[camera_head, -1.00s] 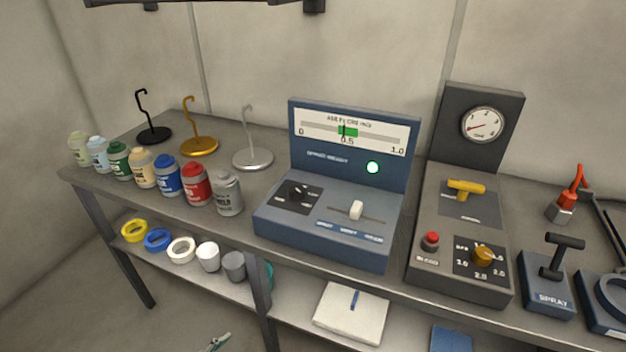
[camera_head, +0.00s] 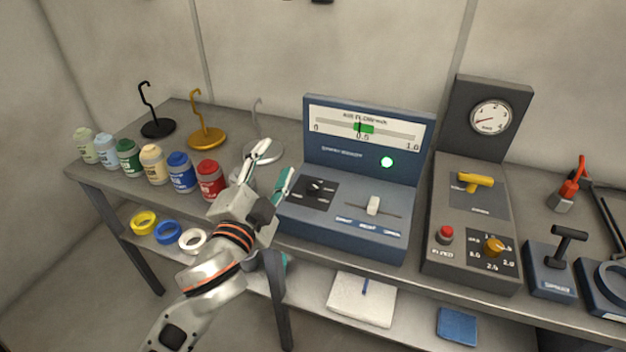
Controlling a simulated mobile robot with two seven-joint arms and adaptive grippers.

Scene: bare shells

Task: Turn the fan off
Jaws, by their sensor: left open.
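The blue control box (camera_head: 345,228) stands on the bench. Its upright panel carries an air-flow scale (camera_head: 362,129) with the needle near 0.5 in the green band, and a lit green lamp (camera_head: 387,162). A black rotary knob (camera_head: 316,187) sits on the left of its sloped face, and a white slider (camera_head: 373,205) on the right. My left gripper (camera_head: 270,162) is open and empty, just left of the box and near the knob, its fingers pointing up and away. It hides most of the grey bottle. My right gripper is not in view.
Several paint bottles (camera_head: 180,172) stand to the left, with hook stands (camera_head: 207,135) behind. A grey gauge box (camera_head: 470,222) with yellow lever and red button stands to the right, then a spray handle (camera_head: 551,270). Tape rolls (camera_head: 168,232) lie on the lower shelf.

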